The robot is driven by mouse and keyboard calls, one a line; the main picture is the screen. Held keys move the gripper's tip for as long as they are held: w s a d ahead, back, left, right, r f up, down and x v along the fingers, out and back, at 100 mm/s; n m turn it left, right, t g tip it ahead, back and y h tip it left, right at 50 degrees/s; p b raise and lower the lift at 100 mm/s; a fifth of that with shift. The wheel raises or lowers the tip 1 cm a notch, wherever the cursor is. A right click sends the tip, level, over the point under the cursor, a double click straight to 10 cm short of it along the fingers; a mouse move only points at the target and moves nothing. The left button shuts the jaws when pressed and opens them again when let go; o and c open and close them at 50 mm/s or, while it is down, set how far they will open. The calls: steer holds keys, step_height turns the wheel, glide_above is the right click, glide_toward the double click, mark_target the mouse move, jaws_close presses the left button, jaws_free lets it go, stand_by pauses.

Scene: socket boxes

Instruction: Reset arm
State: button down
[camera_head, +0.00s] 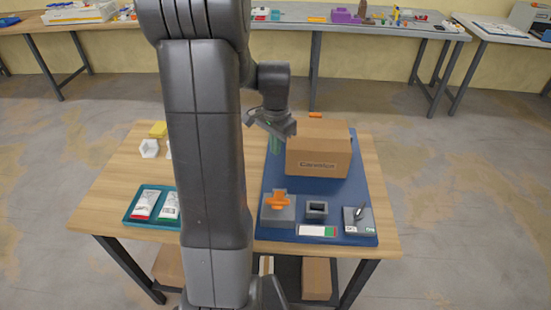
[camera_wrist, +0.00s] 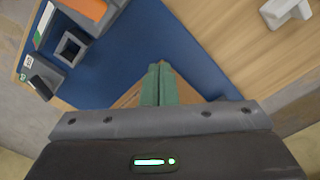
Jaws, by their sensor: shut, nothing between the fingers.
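My gripper (camera_wrist: 159,84) shows in the wrist view as two green fingers pressed together with nothing between them. In the head view my gripper (camera_head: 276,143) hangs above the blue mat, just left of the cardboard box (camera_head: 318,158). An orange cross-shaped piece (camera_head: 277,201) sits on a grey socket block (camera_head: 278,216) on the near part of the mat. A grey block with a square opening (camera_head: 316,210) stands beside it. A third grey block (camera_head: 358,220) holds a dark tilted part. In the wrist view, part of the cardboard box lies behind the fingers.
The blue mat (camera_head: 269,187) covers the right half of the wooden table (camera_head: 108,192). A teal tray (camera_head: 132,217) with packets lies at the left. A white hexagonal piece (camera_head: 149,148) and a yellow block (camera_head: 158,129) lie behind it. My arm hides the table's middle.

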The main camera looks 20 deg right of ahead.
steer(key=shift+a+r, duration=0.15)
steer(key=shift+r, duration=1.2)
steer(key=shift+s+f, duration=0.1)
steer(key=shift+f, duration=0.05)
